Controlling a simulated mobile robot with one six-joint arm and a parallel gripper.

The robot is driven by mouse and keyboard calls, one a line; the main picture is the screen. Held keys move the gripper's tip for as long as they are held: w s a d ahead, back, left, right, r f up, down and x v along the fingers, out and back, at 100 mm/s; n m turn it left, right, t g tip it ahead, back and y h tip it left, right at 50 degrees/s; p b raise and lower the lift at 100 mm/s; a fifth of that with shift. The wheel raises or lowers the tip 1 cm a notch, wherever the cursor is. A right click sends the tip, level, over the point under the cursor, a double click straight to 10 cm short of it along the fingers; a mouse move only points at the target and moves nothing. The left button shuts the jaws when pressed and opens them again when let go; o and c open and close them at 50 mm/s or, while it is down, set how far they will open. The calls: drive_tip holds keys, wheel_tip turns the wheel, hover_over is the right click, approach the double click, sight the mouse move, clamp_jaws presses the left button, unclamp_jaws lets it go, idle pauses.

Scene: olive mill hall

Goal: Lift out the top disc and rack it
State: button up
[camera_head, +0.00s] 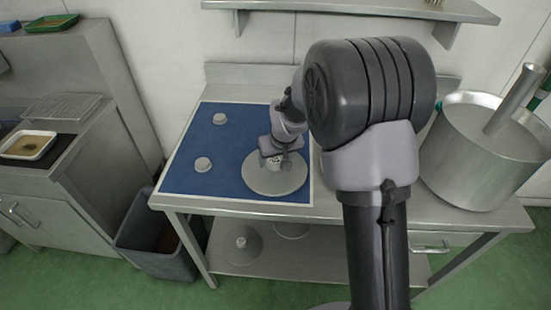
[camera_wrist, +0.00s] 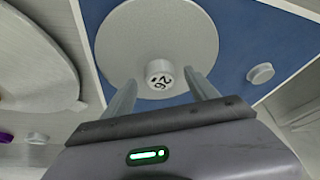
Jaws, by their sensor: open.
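A flat grey round disc (camera_head: 268,187) lies on the blue mat (camera_head: 180,178) on the steel table. In the wrist view, the disc (camera_wrist: 150,28) has a raised hub (camera_wrist: 159,73) with dark digits, perhaps 26 or 92, on its face. My gripper (camera_head: 279,157) is at the hub in the head view. In the wrist view, my gripper (camera_wrist: 160,90) has its fingers apart, one to each side of the hub, with nothing visibly clamped. Whether the fingers touch the hub I cannot tell. Whether other discs lie beneath is hidden. No rack is clearly identifiable.
Two small pale knobs (camera_head: 202,164) (camera_head: 219,118) stand on the mat's left. A large steel pot (camera_head: 480,160) is at right. A grey bin (camera_head: 150,240) stands at the table's left. A disc with a knob (camera_head: 238,246) lies on the lower shelf.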

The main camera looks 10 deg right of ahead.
drive_tip(key=p+v, duration=0.4)
drive_tip(key=v, duration=1.2)
drive_tip(key=shift+p, duration=0.4)
drive_tip(key=shift+r, duration=0.15)
